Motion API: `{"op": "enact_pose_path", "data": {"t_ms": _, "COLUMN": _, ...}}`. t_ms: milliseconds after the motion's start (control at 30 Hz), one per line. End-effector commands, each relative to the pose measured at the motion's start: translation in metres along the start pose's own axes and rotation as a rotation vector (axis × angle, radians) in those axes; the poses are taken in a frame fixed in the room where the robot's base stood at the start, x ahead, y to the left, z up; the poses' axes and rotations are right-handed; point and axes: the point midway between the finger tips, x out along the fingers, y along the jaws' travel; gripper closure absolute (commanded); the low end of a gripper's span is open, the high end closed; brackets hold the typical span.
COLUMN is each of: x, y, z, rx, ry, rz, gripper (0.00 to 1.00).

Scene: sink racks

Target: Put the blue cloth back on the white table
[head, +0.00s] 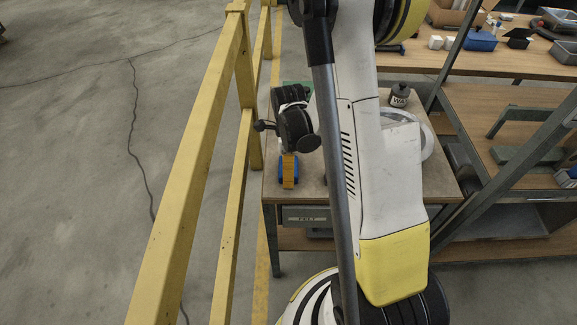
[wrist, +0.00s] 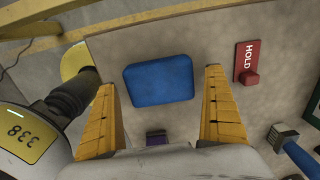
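The blue cloth (wrist: 160,80) shows in the wrist view as a flat, rounded blue rectangle lying on a grey-brown tabletop (wrist: 205,40). My gripper (wrist: 160,84) is open, with one yellow finger toward each side of the cloth and a gap on both sides; nothing is held. In the head view my gripper (head: 289,169) points down over the left part of a bench top (head: 335,184), and blue of the cloth (head: 282,179) shows beside the yellow finger. The exact height above the cloth cannot be told. I cannot make out a white table.
A red HOLD tag (wrist: 247,62), a purple item (wrist: 156,137) and a blue-handled brush (wrist: 300,155) lie near the gripper. A dark bottle (head: 399,95) stands at the back of the bench. A yellow railing (head: 205,140) runs close on the left. Shelving stands right.

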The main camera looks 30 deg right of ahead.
Motion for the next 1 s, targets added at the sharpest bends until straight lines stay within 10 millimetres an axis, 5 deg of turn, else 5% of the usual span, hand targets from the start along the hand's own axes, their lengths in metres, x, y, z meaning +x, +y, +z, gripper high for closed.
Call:
{"op": "enact_pose_path", "data": {"t_ms": 167, "x": -0.013, "y": 0.000, "z": 0.000, "rx": 0.000, "ry": 0.000, "rz": 0.000, "gripper": 0.00}}
{"op": "enact_pose_path", "data": {"t_ms": 500, "x": -0.090, "y": 0.000, "z": 0.000, "rx": 0.000, "ry": 0.000, "rz": 0.000, "gripper": 0.00}}
{"op": "enact_pose_path", "data": {"t_ms": 767, "x": -0.122, "y": 0.000, "z": 0.000, "rx": -0.004, "ry": 0.000, "rz": -0.001, "gripper": 0.00}}
{"op": "enact_pose_path", "data": {"t_ms": 1000, "x": -0.173, "y": 0.022, "z": 0.017, "rx": -0.345, "ry": -0.017, "rz": -0.098, "gripper": 0.00}}
